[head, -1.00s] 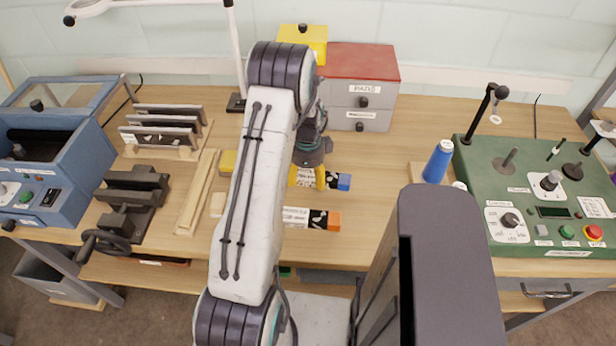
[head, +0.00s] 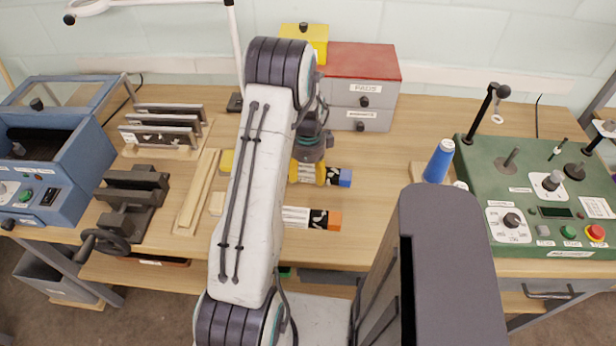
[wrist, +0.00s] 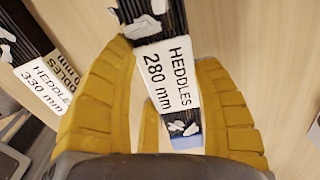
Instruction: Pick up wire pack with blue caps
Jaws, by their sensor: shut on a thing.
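The wire pack with blue caps (head: 334,176) lies crosswise under my gripper on the wooden table in the head view. One blue cap (head: 345,178) shows at its right end. In the wrist view the dark wires carry a white label (wrist: 166,77) reading "HEDDLES 280 mm", with a blue cap (wrist: 188,139) at the lower end. My gripper (head: 307,173) has yellow fingers on both sides of the pack's middle and is shut on it. The far end is cut off in the wrist view. Whether the pack touches the table is unclear.
A second pack with an orange cap (head: 334,220) lies nearer the front edge; its label reads "HEDDLES 330 mm" in the wrist view (wrist: 45,85). Grey drawers (head: 362,100) stand behind. A blue spool (head: 438,161) and green console (head: 530,185) are right. Table between is clear.

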